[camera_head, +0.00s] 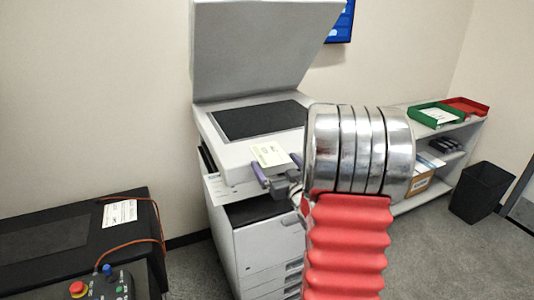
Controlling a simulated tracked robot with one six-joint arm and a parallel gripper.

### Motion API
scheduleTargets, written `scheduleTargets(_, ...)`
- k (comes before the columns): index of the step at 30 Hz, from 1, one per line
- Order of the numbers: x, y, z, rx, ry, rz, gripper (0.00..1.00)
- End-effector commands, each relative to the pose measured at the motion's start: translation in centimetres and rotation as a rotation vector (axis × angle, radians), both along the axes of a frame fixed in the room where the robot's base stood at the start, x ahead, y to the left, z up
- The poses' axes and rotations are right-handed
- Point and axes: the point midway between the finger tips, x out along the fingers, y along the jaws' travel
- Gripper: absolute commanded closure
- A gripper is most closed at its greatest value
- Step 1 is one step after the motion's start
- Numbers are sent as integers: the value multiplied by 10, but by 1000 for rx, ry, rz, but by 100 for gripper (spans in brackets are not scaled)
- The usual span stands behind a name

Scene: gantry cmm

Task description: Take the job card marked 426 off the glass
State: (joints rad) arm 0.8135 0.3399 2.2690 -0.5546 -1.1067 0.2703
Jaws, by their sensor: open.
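A pale yellow card (270,154) shows at the front edge of the copier, on or just above the white rim below the dark glass (258,118). Its print is too small to read, so I cannot tell whether it is marked 426. My gripper (279,168) is open, with its purple fingertips near the card's lower left and lower right. I cannot tell whether they touch it. My silver and red arm hides the right side of the copier and part of the glass's right end.
The copier's lid (262,48) stands raised. A black bench (50,235) at left bears a white label or card (120,213), an orange cable and a control box (105,285). At right are a shelf with a green tray (436,115), a red tray (465,106) and a black bin (481,192).

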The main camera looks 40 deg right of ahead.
Motion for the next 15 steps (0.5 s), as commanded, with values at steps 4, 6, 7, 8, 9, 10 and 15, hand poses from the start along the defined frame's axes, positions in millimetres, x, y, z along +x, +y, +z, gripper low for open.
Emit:
scheduleTargets(4,-2,-2,0,0,0,-5,0)
scheduleTargets(6,-2,-3,0,0,0,-6,0)
scheduleTargets(7,-2,-3,0,0,0,-6,0)
scheduleTargets(8,-2,-3,0,0,0,-7,0)
scheduleTargets(9,-3,-3,0,0,0,-7,0)
scheduleTargets(10,-3,-3,0,0,0,-7,0)
scheduleTargets(15,-3,-3,0,0,0,-8,0)
